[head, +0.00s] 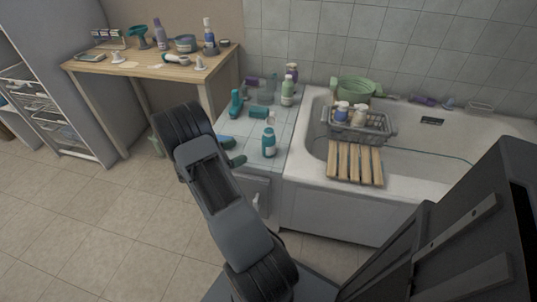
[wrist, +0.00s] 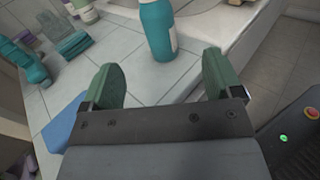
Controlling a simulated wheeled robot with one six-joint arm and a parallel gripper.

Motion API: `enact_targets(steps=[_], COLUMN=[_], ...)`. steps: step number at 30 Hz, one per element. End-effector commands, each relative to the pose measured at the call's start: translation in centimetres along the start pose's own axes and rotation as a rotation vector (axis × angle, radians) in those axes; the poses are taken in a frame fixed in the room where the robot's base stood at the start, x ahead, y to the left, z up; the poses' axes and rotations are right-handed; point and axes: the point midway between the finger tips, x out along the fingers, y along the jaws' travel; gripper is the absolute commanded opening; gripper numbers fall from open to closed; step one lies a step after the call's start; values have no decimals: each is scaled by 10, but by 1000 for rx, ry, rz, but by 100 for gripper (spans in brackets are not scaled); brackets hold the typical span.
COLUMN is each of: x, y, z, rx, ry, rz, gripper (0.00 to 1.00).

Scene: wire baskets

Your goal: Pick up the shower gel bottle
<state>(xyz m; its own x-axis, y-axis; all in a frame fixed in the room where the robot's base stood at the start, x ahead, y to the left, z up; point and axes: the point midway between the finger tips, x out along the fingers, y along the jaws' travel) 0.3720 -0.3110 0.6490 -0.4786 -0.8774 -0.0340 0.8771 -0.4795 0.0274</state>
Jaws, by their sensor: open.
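A teal bottle with a white label (head: 268,143), which I take to be the shower gel bottle, stands upright near the front of the tiled ledge (head: 257,169) beside the bathtub. In the wrist view the teal bottle (wrist: 157,30) stands just beyond the fingertips, roughly centred between them, its top cut off by the frame. My gripper (head: 240,150) is open and empty, low over the ledge to the left of the bottle. Its green fingers (wrist: 162,75) are apart, with bare tiles between them, and do not touch the bottle.
Behind on the ledge stand a pale green bottle (head: 287,92), another teal bottle (head: 236,103) and folded teal cloths (head: 258,112). The bathtub (head: 308,205) lies right, with a wire basket (head: 372,136) and wooden slats (head: 355,164). A wooden table (head: 140,66) stands back left.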

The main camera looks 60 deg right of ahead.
Motion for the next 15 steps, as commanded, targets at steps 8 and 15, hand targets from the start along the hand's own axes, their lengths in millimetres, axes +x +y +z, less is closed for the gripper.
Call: enact_targets(steps=[8, 15], x=[44, 79], y=[4, 5], z=[-12, -10], rx=[-28, -29], ry=[-37, -35], rz=[13, 16], gripper=[85, 85])
